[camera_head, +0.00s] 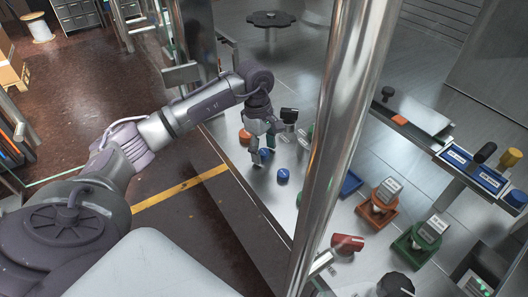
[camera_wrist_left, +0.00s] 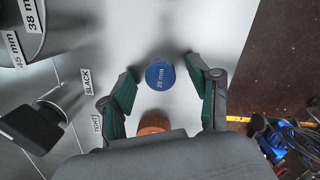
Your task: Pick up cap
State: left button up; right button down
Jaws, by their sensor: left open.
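A blue round cap marked "38 mm" (camera_wrist_left: 160,76) stands on the pale bench top in the left wrist view, between the lines of my left gripper's fingers. In the head view a blue cap (camera_head: 283,175) stands on the bench just nearer than the left gripper (camera_head: 263,146), and another blue patch shows right at its fingers. I cannot tell which of the two is the marked cap. The left gripper (camera_wrist_left: 160,78) has its green-padded fingers apart with nothing gripped. An orange cap (camera_wrist_left: 153,123) is partly hidden by the gripper body. My right gripper is out of view.
A shiny metal post (camera_head: 345,120) crosses the head view right of the gripper. A black-handled fixture (camera_wrist_left: 35,125) with SLACK and TIGHT labels stands left in the wrist view. Coloured trays (camera_head: 378,208) and a red cylinder (camera_head: 348,243) lie farther right. The bench edge drops to dark floor.

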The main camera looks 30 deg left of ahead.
aim_at(265, 152)
pick_arm(q)
jog(key=c, duration=0.5)
jog(key=shift+c, duration=1.4)
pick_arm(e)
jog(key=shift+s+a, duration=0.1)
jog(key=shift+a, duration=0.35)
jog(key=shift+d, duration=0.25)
